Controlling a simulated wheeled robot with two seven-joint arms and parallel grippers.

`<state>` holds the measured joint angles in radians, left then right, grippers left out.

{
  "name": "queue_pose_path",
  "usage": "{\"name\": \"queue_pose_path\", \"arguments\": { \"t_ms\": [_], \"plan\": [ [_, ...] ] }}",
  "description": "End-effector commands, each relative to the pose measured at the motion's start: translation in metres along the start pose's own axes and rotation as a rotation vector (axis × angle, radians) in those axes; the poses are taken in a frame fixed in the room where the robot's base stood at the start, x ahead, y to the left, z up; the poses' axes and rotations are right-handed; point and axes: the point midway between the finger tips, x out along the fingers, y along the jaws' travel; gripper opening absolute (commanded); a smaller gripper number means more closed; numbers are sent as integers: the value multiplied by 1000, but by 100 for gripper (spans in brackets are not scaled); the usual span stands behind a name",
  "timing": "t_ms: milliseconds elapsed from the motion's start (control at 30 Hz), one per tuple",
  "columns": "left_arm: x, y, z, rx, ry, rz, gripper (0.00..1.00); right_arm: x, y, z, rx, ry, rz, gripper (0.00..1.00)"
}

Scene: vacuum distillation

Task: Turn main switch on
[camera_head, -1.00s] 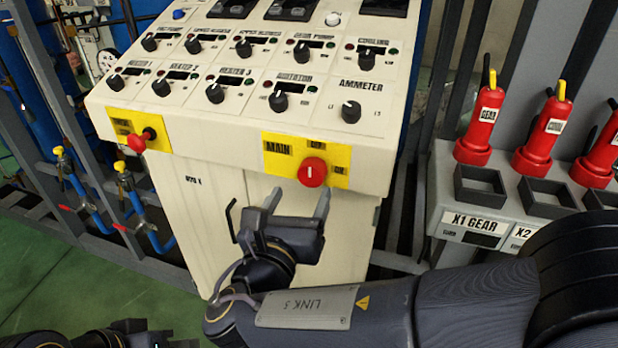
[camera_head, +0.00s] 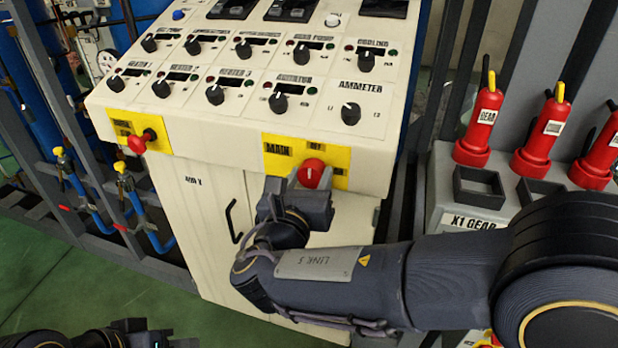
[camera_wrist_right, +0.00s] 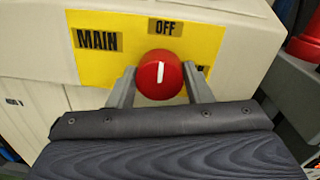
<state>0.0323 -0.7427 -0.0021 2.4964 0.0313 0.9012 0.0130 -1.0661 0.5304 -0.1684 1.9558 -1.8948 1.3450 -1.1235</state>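The main switch is a red round knob (camera_head: 311,173) with a white line, on a yellow plate marked MAIN (camera_head: 278,160) on the front of the control console. In the right wrist view the knob (camera_wrist_right: 159,74) shows its white line upright, pointing toward the OFF label (camera_wrist_right: 165,27). My right gripper (camera_head: 309,180) is at the knob. In the right wrist view its two fingers (camera_wrist_right: 159,86) stand apart, one on each side of the knob; whether they touch it I cannot tell. My left gripper (camera_head: 160,338) shows only partly at the bottom left edge, its fingers unclear.
The console top (camera_head: 225,85) carries several black knobs. Another red knob (camera_head: 139,142) sits on a yellow plate at the left. Red extinguisher-like bottles (camera_head: 482,125) stand on a grey rack at the right. Blue pipes with valves (camera_head: 130,200) run at the left.

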Motion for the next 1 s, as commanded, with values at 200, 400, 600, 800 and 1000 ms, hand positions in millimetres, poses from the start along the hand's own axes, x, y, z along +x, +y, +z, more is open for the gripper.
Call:
{"name": "queue_pose_path", "arguments": {
  "t_ms": [200,400,600,800,1000],
  "plan": [
    [0,0,0,0,0,0,36,0,0,0,3,0,1,23],
    [6,-3,3,0,0,0,36,0,0,-2,44,-2,1,23],
    [20,-9,10,0,0,0,36,0,1,-4,156,-7,0,23],
    [40,-18,20,0,0,0,36,0,1,-6,331,-15,-1,23],
    [61,-28,31,0,0,0,36,0,0,-7,522,-22,-3,23]
  ]
}}
